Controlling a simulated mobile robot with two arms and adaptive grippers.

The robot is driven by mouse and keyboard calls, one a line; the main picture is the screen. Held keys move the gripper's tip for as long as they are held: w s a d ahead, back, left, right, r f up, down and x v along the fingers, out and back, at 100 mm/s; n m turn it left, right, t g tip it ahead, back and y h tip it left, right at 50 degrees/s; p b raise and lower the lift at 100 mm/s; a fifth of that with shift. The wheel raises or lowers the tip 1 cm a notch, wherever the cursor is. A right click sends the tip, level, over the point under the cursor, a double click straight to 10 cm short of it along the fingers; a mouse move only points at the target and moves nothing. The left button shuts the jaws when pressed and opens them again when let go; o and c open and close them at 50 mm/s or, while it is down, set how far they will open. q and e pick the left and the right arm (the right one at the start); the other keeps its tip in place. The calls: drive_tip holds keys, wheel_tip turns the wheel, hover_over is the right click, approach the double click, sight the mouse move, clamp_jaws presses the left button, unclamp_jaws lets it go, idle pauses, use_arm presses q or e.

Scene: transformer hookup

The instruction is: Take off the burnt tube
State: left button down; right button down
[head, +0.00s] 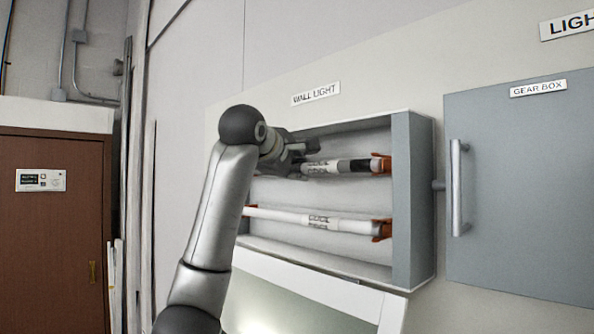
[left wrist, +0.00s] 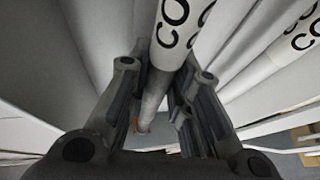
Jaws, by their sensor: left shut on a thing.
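The burnt tube (head: 340,166) is the upper of two tubes in the wall light box. It is white with lettering and a dark band near its right end. That end appears to sit at an orange holder (head: 381,164). My left gripper (head: 294,154) is shut on this tube left of its lettering and hides its left part in the head view. In the left wrist view the tube (left wrist: 180,32) passes between the fingers of my gripper (left wrist: 163,88). My right gripper is in neither view.
A clean lower tube (head: 320,221) sits below, with an orange holder (head: 382,230) at its right end. The box's right wall (head: 413,200) stands close to the tube ends. The open cover (head: 318,287) hangs below. A gear box door (head: 520,190) is at right.

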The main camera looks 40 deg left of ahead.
use_arm(q)
drive_tip(key=shift+s+f, duration=0.15)
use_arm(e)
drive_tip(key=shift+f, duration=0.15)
use_arm(q)
drive_tip(key=shift+s+a+b, duration=0.1)
drive_tip(key=shift+s+b, duration=0.3)
drive_tip(key=shift+s, duration=0.6)
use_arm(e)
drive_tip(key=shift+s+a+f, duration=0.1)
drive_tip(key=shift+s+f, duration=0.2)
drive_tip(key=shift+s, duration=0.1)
use_arm(q)
drive_tip(key=shift+s, duration=0.1)
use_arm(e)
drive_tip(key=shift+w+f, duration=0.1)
use_arm(q)
drive_tip(key=shift+s, duration=0.1)
drive_tip(key=shift+s+r, duration=0.2)
drive_tip(key=shift+s, duration=0.3)
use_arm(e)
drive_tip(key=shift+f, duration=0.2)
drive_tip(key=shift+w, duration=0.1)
